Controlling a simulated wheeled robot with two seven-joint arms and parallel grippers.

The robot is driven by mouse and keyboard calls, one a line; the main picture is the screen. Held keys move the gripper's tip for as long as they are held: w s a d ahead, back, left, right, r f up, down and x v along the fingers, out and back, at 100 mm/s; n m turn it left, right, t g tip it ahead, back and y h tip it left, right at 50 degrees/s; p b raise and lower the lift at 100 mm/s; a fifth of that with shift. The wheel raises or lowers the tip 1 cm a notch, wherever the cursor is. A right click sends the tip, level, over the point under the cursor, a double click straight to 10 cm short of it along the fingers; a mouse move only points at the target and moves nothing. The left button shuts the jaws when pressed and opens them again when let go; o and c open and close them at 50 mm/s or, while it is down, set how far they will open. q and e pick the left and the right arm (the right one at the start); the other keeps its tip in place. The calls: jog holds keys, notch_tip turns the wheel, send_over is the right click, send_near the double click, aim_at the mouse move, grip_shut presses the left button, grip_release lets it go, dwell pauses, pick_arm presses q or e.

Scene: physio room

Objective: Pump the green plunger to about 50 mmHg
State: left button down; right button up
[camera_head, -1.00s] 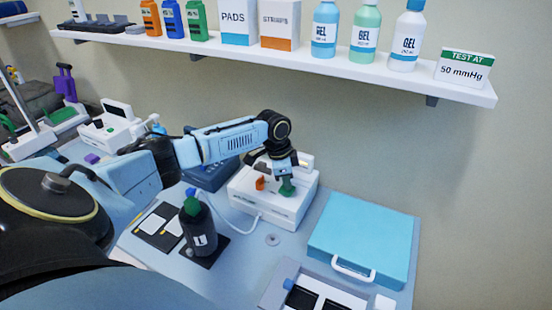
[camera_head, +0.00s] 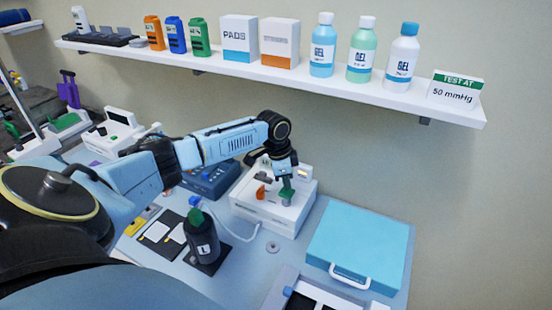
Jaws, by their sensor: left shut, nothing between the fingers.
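A white pump unit (camera_head: 272,213) stands on the bench against the wall, with a green plunger (camera_head: 286,195) and an orange part (camera_head: 260,192) on top. My left gripper (camera_head: 285,180) points down right over the green plunger, with its fingers shut and nothing between them. I cannot tell whether the fingertips touch the plunger. A small pale display at the back of the unit is partly hidden by my arm and too small to read. A card (camera_head: 455,90) on the shelf reads "TEST AT 50 mmHg". My right gripper is not in view.
A blue case (camera_head: 360,246) lies to the right. A shelf (camera_head: 270,76) with bottles and boxes runs above. A blue device (camera_head: 212,178) sits behind my arm.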

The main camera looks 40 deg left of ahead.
aim_at(286, 192)
pick_arm(q)
jog(key=shift+f, duration=0.1)
dwell(0.3)
jog(key=shift+f+b, duration=1.3)
jog(key=shift+f, duration=0.95)
jog(key=shift+r, duration=0.2)
notch_tip(286, 192, up, 4)
jog(key=p, duration=0.5)
jog(key=shift+r, duration=0.2)
jog(key=shift+f, duration=0.1)
